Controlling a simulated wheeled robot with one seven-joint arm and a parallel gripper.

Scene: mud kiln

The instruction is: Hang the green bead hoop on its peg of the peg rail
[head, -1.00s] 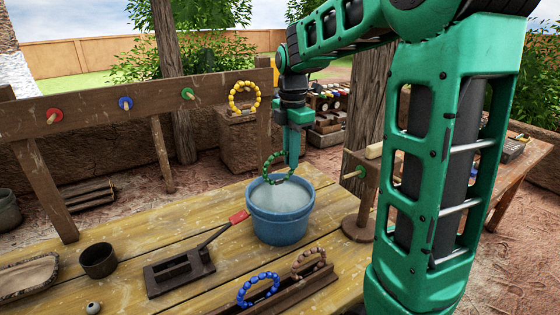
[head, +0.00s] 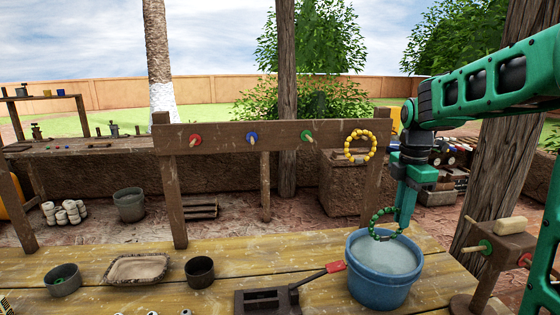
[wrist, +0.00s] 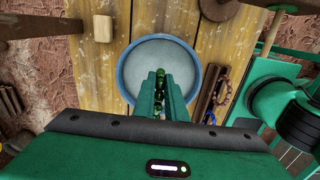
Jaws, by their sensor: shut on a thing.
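My gripper (head: 402,222) is shut on the green bead hoop (head: 372,224), which hangs from the fingertips just above the mouth of the blue bucket (head: 382,287). In the wrist view the fingers (wrist: 160,78) point down over the bucket (wrist: 127,88), with some green beads (wrist: 158,98) between them. The peg rail (head: 225,140) stands behind the table, left of my gripper. It has a red peg (head: 195,140), a blue peg (head: 252,137) and a green peg (head: 307,137), all bare. A yellow bead hoop (head: 347,148) hangs at its right end.
The wooden table (head: 120,254) holds a shallow tray (head: 138,268), a dark cup (head: 200,271) and a dark mould with a red-ended handle (head: 335,267). A wooden stand (head: 500,245) with pegs is right of the bucket. The air before the rail is clear.

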